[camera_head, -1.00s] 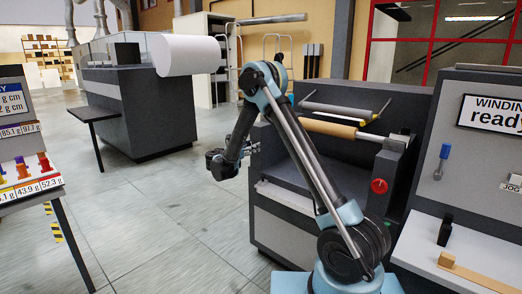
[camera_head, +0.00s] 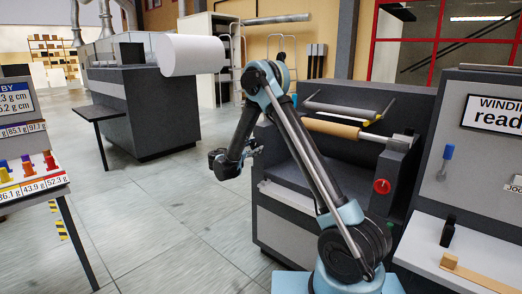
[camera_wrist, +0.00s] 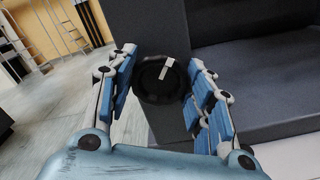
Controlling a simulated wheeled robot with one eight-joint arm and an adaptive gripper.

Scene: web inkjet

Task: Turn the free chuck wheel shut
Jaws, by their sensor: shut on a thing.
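The chuck wheel (camera_wrist: 150,88) is a dark round wheel with a white mark (camera_wrist: 167,66) on its face, on the dark end of the machine in the wrist view. My gripper (camera_wrist: 157,75) has its blue-padded fingers on either side of the wheel, closed on it. In the head view my gripper (camera_head: 256,150) is at the left end of the grey winding machine (camera_head: 290,218). The wheel cannot be made out there. A tan roll on a bar (camera_head: 332,128) lies across the machine.
A red knob (camera_head: 381,186) is on the machine's right end. A grey panel with a sign (camera_head: 497,115) and a white shelf (camera_head: 480,262) stand to the right. A table with labelled items (camera_head: 30,190) is at the left. The floor between (camera_head: 170,225) is clear.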

